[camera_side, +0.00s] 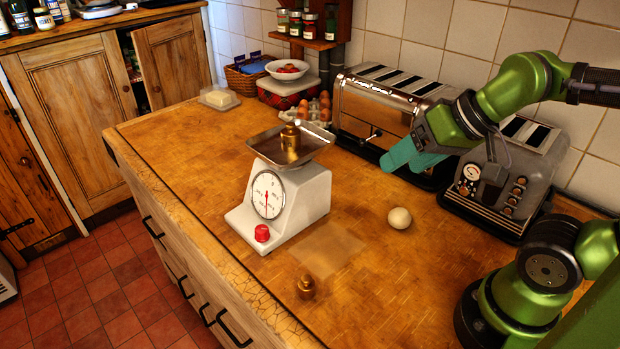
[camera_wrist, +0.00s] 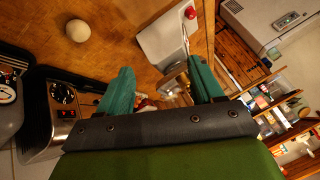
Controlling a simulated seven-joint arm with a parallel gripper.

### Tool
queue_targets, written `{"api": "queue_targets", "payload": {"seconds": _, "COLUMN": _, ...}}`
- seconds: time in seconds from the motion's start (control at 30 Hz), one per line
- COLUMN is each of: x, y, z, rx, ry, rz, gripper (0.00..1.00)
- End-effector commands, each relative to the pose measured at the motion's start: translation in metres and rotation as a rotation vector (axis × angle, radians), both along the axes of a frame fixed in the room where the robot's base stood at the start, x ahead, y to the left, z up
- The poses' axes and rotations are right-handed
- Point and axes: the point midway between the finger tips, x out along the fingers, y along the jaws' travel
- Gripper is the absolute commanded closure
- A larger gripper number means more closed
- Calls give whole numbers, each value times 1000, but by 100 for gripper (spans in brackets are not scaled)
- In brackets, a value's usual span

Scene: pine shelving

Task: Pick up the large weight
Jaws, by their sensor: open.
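A large brass weight (camera_side: 290,138) stands upright in the metal pan (camera_side: 318,142) on top of a white kitchen scale (camera_side: 310,195). A smaller brass weight (camera_side: 306,287) stands on the counter in front of the scale. My gripper (camera_side: 402,160), with teal fingers, is open and empty. It hangs above the counter to the right of the scale, in front of the toaster, well apart from both weights. In the wrist view the open fingers (camera_wrist: 160,66) show with the scale (camera_wrist: 163,38) beyond them. I cannot make out the large weight clearly there.
A pale round ball (camera_side: 399,218) lies on the counter (camera_side: 200,150) below my gripper; it also shows in the wrist view (camera_wrist: 78,31). A chrome toaster (camera_side: 385,105) and a second appliance (camera_side: 510,165) stand along the wall. Eggs (camera_side: 313,108) sit behind the scale.

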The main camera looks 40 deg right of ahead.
Motion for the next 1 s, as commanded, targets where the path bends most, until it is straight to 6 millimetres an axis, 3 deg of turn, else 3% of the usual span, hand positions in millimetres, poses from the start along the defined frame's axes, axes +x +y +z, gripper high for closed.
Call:
{"api": "queue_targets", "payload": {"seconds": 0.37, "x": 1, "y": 2, "z": -4, "rx": 0, "ry": 17, "rz": 7, "gripper": 25}}
{"api": "queue_targets", "payload": {"seconds": 0.47, "x": 11, "y": 5, "z": -7, "rx": -6, "ry": 54, "rz": 26, "gripper": 25}}
{"api": "queue_targets", "payload": {"seconds": 0.57, "x": 38, "y": 10, "z": 4, "rx": -38, "ry": 92, "rz": 60, "gripper": 25}}
{"api": "queue_targets", "payload": {"seconds": 0.9, "x": 171, "y": 25, "z": 53, "rx": -236, "ry": 215, "rz": 155, "gripper": 25}}
{"api": "queue_targets", "payload": {"seconds": 1.0, "x": 196, "y": 26, "z": 65, "rx": -280, "ry": 227, "rz": 149, "gripper": 25}}
